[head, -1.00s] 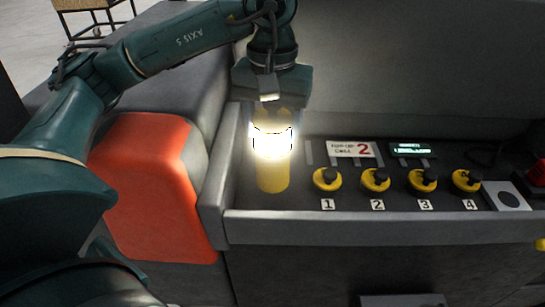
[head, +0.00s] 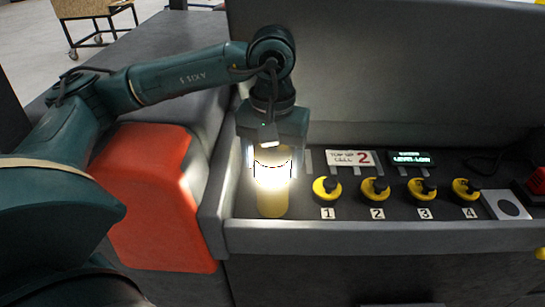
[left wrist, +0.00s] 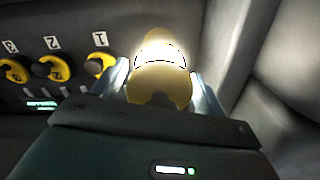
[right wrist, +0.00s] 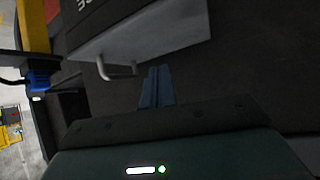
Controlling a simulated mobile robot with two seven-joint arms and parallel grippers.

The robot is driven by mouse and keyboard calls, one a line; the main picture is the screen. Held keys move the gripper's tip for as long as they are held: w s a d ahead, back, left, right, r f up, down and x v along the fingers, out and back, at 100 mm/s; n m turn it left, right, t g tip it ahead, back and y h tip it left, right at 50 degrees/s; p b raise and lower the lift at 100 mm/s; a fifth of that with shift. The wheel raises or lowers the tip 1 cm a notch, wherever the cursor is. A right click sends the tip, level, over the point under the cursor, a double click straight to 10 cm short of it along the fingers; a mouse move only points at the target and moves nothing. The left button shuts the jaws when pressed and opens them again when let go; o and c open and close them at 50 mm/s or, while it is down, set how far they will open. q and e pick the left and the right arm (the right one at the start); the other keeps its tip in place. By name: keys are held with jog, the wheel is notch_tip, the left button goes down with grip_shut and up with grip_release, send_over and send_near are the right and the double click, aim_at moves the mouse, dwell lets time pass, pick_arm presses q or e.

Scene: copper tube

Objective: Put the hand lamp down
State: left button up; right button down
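The hand lamp (head: 273,200) is a yellow cylinder with a glowing band. It stands upright at the left end of the console's recessed panel, left of knob 1. My left gripper (head: 276,158) is above it, pointing down, with its fingers spread on either side of the lamp's top. In the left wrist view the lamp (left wrist: 158,85) shows between the two parted fingers, which look clear of its sides. My right gripper (right wrist: 157,88) shows only in its wrist view, its fingers together and empty.
Yellow-black knobs (head: 375,190) numbered 1 to 4 line the panel right of the lamp. Behind them are a sign (head: 350,158) and a lit display (head: 409,159). A raised front rim (head: 380,238) borders the panel. A grey box with a handle (right wrist: 140,35) is near my right gripper.

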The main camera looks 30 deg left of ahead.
pick_arm(q)
jog(key=shift+o, duration=0.6)
pick_arm(e)
jog(key=shift+r, duration=0.15)
pick_arm(q)
jog(key=shift+r, duration=0.1)
jog(key=shift+r+p, duration=0.2)
jog(key=shift+p, duration=0.2)
pick_arm(e)
jog(key=shift+s+r, duration=0.1)
jog(key=shift+r, duration=0.05)
pick_arm(q)
notch_tip(320, 180, up, 4)
jog(key=shift+r+b, duration=0.15)
jog(key=shift+b, duration=0.55)
notch_tip(320, 180, up, 6)
jog(key=shift+r+p, duration=0.25)
jog(key=shift+p, duration=0.05)
jog(key=shift+r, duration=0.5)
pick_arm(e)
jog(key=shift+s+d+f, duration=0.1)
jog(key=shift+s+f, duration=0.1)
jog(key=shift+f, duration=0.2)
jog(key=shift+w+r, duration=0.1)
jog(key=shift+w, duration=0.15)
